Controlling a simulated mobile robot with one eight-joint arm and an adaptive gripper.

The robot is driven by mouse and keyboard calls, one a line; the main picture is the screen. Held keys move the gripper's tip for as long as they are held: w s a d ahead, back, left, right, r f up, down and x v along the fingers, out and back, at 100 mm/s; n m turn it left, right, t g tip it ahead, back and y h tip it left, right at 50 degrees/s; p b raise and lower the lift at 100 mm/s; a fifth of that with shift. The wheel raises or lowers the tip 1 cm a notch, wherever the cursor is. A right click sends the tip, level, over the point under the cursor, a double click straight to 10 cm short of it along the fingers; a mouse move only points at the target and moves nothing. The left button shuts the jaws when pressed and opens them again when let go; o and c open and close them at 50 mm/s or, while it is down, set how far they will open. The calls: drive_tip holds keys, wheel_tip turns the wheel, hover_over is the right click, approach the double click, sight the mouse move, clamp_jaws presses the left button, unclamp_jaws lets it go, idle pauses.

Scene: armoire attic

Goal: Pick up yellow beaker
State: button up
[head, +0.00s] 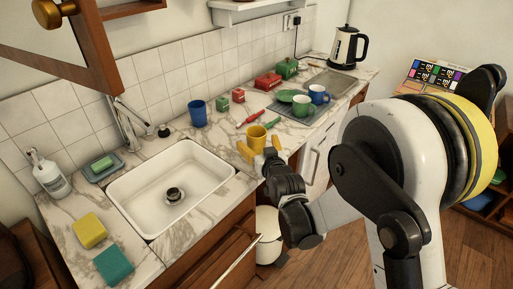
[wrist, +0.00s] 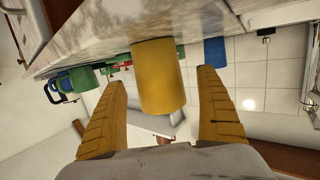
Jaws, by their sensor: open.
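The yellow beaker (head: 256,137) stands on the marble counter to the right of the sink in the head view. It also shows in the wrist view (wrist: 159,78), where the picture is upside down and the beaker lies between the two fingers. My gripper (head: 260,147) is open, with its yellow fingers on either side of the beaker. In the wrist view my gripper (wrist: 163,100) shows a gap between each finger and the beaker, so neither finger touches it there. The lower part of the beaker is partly hidden by the fingers in the head view.
A white sink (head: 140,205) lies to the left. A blue cup (head: 198,113) stands behind, and red and green utensils (head: 250,118) lie close behind the beaker. A tray (head: 290,117) with green and blue cups is to the right. An open cabinet door (head: 95,45) hangs upper left.

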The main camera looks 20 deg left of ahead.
drive_tip(key=shift+x, duration=1)
drive_tip(key=shift+d, duration=0.1)
drive_tip(key=c, duration=1.3)
drive_tip(key=shift+r, duration=0.1)
